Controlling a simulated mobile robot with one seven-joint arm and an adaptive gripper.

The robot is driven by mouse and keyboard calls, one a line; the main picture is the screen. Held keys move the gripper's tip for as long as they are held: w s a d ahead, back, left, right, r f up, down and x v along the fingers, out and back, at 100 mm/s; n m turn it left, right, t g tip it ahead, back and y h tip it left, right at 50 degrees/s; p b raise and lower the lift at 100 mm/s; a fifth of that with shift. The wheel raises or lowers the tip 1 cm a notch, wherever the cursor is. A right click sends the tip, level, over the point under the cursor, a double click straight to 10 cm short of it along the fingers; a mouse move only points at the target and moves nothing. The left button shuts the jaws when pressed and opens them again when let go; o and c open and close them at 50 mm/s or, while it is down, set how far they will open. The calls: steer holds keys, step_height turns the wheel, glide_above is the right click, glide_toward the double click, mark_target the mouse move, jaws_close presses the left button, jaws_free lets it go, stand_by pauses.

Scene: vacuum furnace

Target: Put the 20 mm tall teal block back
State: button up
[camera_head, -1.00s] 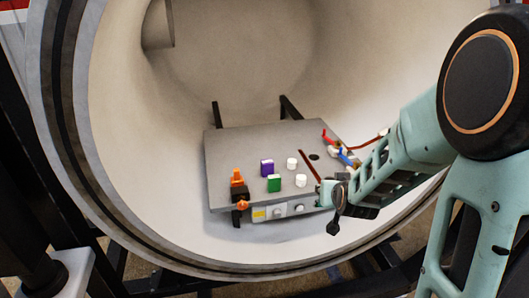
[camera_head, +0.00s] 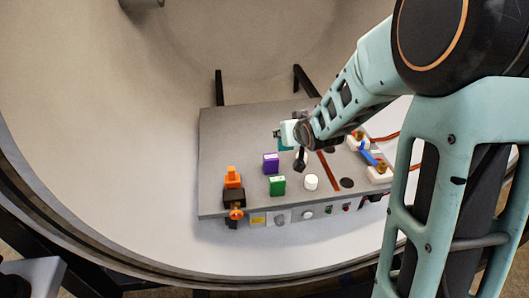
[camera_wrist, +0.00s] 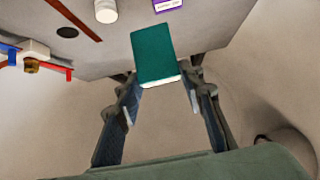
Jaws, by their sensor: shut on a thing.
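The teal block (camera_wrist: 153,52) is held at the tips of my gripper (camera_wrist: 160,86) in the wrist view. My gripper is shut on it, with a finger on each side. In the head view, a small part of the teal block (camera_head: 282,145) shows below my gripper (camera_head: 286,133), above the back middle of the grey panel (camera_head: 225,135). Most of the block is hidden there by the wrist and fingers. The wrist view shows grey panel surface beyond the block. I cannot tell the exact gap between the block and the panel.
On the panel stand a purple block (camera_head: 270,163), a green block (camera_head: 277,185), a white cylinder (camera_head: 311,182) and an orange-and-black fitting (camera_head: 233,185). A dark red strip (camera_head: 328,172) and blue-handled fittings (camera_head: 368,157) lie to the right. The panel's back left is clear. The curved chamber wall surrounds it.

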steer(key=w+a+n+g+y+b, duration=0.1)
steer(key=w+a+n+y+b, duration=0.1)
steer(key=a, duration=0.6)
steer(key=w+a+n+g+y+b, duration=0.1)
steer(key=w+a+n+y+b, duration=0.1)
steer(key=a, duration=0.5)
steer(key=shift+w+d+f+b, duration=0.5)
steer(key=shift+w+d+f, duration=1.1)
steer(key=shift+f, duration=0.6)
steer(key=shift+w+d+f+b, duration=0.45)
steer(key=shift+w+d+f, duration=0.85)
steer(key=shift+w+f, duration=0.75)
steer(key=shift+w+d+f+b, duration=0.5)
steer(key=shift+w+d+f, duration=1)
steer(key=shift+f, duration=0.9)
steer(key=shift+f, duration=0.15)
steer(key=o, duration=1.4)
steer(key=shift+f, duration=0.1)
